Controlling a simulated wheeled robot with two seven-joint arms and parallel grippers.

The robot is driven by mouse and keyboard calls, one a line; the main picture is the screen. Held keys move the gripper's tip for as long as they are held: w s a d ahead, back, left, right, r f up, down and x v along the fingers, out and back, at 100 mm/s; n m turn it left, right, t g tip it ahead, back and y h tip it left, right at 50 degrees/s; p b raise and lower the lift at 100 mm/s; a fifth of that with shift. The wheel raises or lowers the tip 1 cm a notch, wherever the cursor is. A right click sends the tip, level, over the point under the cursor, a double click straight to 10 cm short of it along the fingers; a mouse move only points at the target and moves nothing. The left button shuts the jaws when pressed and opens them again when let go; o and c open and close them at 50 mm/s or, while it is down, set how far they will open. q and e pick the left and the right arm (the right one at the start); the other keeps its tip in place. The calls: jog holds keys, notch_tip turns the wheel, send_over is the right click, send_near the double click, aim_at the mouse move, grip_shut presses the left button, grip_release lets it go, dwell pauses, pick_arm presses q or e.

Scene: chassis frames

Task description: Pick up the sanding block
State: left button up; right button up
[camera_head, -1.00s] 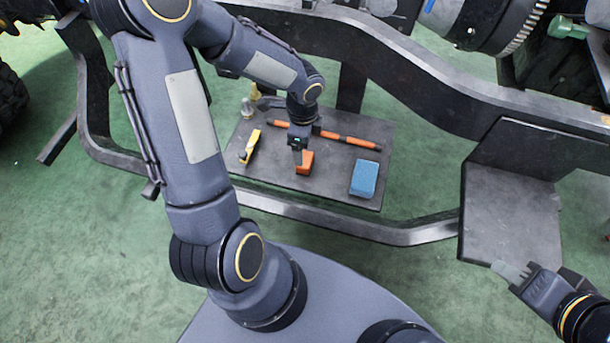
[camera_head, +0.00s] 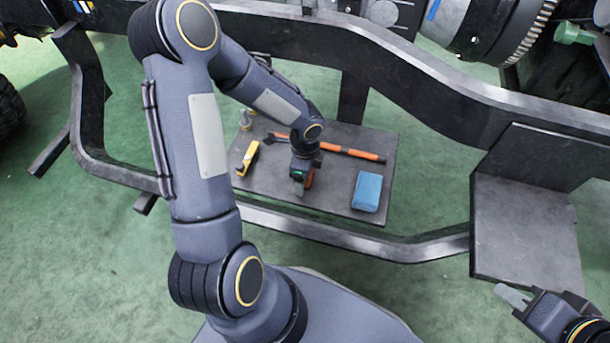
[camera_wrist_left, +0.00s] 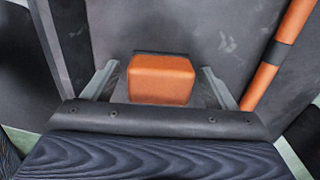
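The orange block (camera_wrist_left: 160,78), which I take for the sanding block, has a dark strip along its far edge. It lies on the dark grey shelf (camera_head: 338,200). In the head view, my left gripper (camera_head: 299,188) is over it and hides most of it; a sliver of orange (camera_head: 310,178) shows at the right. In the left wrist view, my left gripper (camera_wrist_left: 159,88) is open, with one finger on each side of the block and a gap on both sides. My right gripper (camera_head: 512,296) is at the lower right, away from the shelf, with no object visible in it.
A blue block (camera_head: 367,191) lies to the right on the shelf. An orange-handled tool (camera_head: 350,153) lies behind my left gripper. A yellow and black tool (camera_head: 247,158) and small metal parts (camera_head: 245,119) are at the left. The dark chassis rail (camera_head: 330,232) runs along the front.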

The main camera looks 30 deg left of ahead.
pick_arm(q)
jog(key=c, duration=1.1)
jog(key=shift+r, duration=0.55)
notch_tip(320, 180, up, 2)
jog(key=shift+r+p, duration=0.25)
jog(key=shift+p, duration=0.65)
jog(key=s+d+r+p, duration=0.1)
jog(key=s+d+r, duration=0.1)
jog(key=s+r, duration=0.1)
jog(key=s+d+r+p, duration=0.1)
jog(key=s+d+r, duration=0.2)
jog(key=s, duration=0.2)
jog(key=s+d+r+p, duration=0.2)
jog(key=s+r, duration=0.1)
jog(key=s, duration=0.1)
jog(key=shift+d+r, duration=0.2)
